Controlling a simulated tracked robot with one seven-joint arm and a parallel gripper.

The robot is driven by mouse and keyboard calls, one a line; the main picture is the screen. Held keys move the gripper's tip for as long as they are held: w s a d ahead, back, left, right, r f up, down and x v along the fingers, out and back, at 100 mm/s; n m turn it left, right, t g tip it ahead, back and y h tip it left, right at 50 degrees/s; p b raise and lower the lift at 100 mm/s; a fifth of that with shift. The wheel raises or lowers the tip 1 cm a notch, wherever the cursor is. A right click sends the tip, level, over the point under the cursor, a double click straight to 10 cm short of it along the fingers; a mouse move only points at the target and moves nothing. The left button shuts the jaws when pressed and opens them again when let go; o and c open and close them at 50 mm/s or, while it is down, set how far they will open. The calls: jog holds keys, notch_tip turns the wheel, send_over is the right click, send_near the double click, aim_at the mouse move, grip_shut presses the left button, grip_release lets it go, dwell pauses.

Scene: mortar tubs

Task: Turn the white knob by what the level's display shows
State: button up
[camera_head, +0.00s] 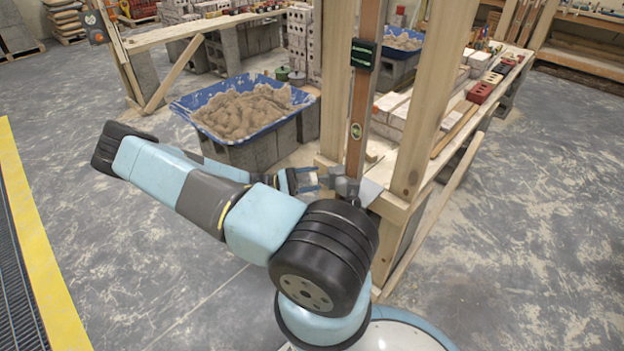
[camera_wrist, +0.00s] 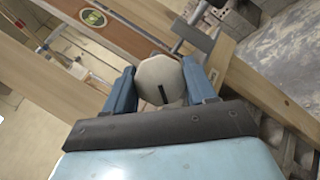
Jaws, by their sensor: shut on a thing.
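The white knob (camera_wrist: 158,82) is a pale faceted disc with a dark slot mark. It sits between the two blue fingers of my gripper (camera_wrist: 163,86), which is shut on it. In the head view my gripper (camera_head: 309,179) reaches in from the left at the foot of the level; the knob is hard to make out there. The level (camera_head: 361,100) stands upright, a long brown bar with a round green vial. Its dark display (camera_head: 363,55) shows green marks too small to read. The level also shows in the wrist view (camera_wrist: 125,38).
Wooden posts (camera_head: 431,100) frame the level closely. A blue tub (camera_head: 185,105) of mortar stands on blocks at the left. Bricks (camera_head: 480,91) lie on the bench at the right. The grey floor is open on both sides.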

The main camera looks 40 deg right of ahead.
jog(key=shift+f, duration=0.2)
jog(key=o, duration=0.7)
jog(key=shift+w, duration=0.1)
jog(key=o, duration=0.3)
jog(key=shift+r, duration=0.1)
jog(key=v, duration=1.4)
